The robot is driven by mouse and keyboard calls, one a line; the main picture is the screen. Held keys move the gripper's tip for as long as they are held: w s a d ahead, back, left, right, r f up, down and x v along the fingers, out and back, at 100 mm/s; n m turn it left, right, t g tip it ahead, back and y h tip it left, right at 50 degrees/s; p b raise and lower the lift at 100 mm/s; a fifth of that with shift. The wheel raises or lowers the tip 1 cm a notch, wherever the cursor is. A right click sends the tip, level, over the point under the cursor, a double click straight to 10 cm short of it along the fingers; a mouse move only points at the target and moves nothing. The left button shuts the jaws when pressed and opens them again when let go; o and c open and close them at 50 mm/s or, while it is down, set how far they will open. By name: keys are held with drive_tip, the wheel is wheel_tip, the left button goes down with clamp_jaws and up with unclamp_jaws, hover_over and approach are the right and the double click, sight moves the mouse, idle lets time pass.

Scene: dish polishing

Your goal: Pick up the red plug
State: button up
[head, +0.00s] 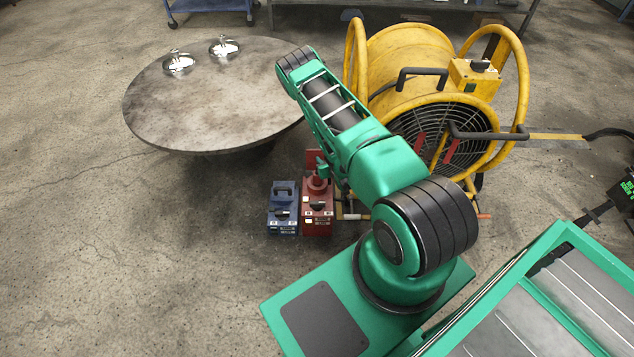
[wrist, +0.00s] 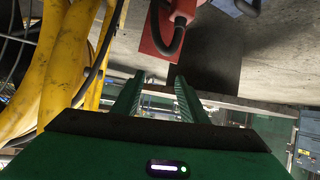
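A red box-shaped unit (head: 317,222) stands on the floor beside the round table, with a rounded red part (head: 317,185) on top that may be the red plug. My gripper (head: 322,168) is just above it, partly hidden by my arm. In the wrist view my gripper's two green fingers (wrist: 154,88) are apart with nothing between them. Beyond the fingertips is a red piece (wrist: 153,38) with a black curved cable or handle (wrist: 172,46). I cannot tell for sure which red part is the plug.
A blue unit (head: 282,222) stands close to the left of the red one. A yellow drum fan (head: 410,60) with a tubular frame is close on the right. The round table (head: 200,115) is behind left, bearing two shiny items. Floor at front left is clear.

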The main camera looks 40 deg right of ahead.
drive_tip(key=s+a+f+t+y, duration=0.1)
drive_tip(key=s+a+f+t, duration=0.15)
drive_tip(key=s+f, duration=0.5)
hover_over(317, 179)
drive_tip(key=s, duration=0.1)
wheel_tip(317, 179, down, 4)
drive_tip(key=shift+d+g, duration=0.35)
drive_tip(key=shift+d, duration=0.05)
drive_tip(key=shift+c, duration=0.6)
clamp_jaws()
